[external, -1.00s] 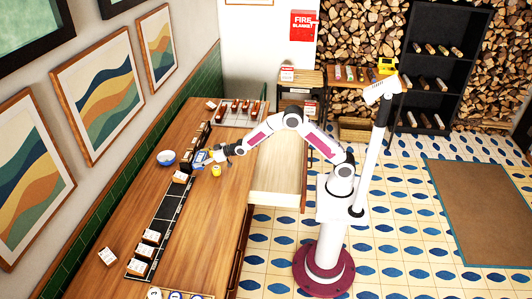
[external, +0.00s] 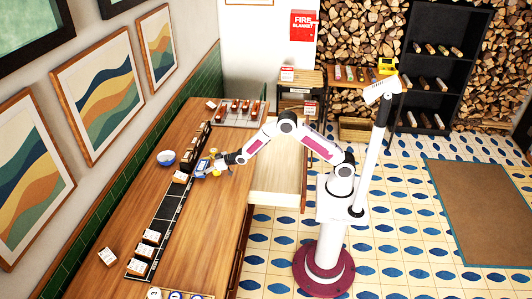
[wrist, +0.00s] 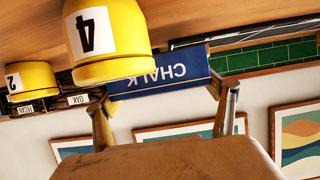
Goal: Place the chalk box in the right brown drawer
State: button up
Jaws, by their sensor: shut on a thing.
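An open pale wooden drawer (external: 275,180) extends from the counter's right side, to the right of my gripper. Whether the box touches the counter cannot be told.
A yellow weight marked 4 (wrist: 105,40) is close beside the box, and another marked 2 (wrist: 32,80) is farther left. A blue bowl (external: 166,158) is left of my gripper. White-labelled blocks (external: 145,250) sit along the dark strip (external: 170,215).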

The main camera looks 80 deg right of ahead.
jog(key=shift+f, duration=1.2)
jog(key=shift+f, duration=0.2)
jog(key=o, duration=1.2)
jog(key=shift+o, duration=0.2)
jog(key=shift+r, duration=0.15)
jog(key=shift+s+r, duration=0.2)
jog(key=shift+s, duration=0.15)
jog(key=shift+v, duration=5.6)
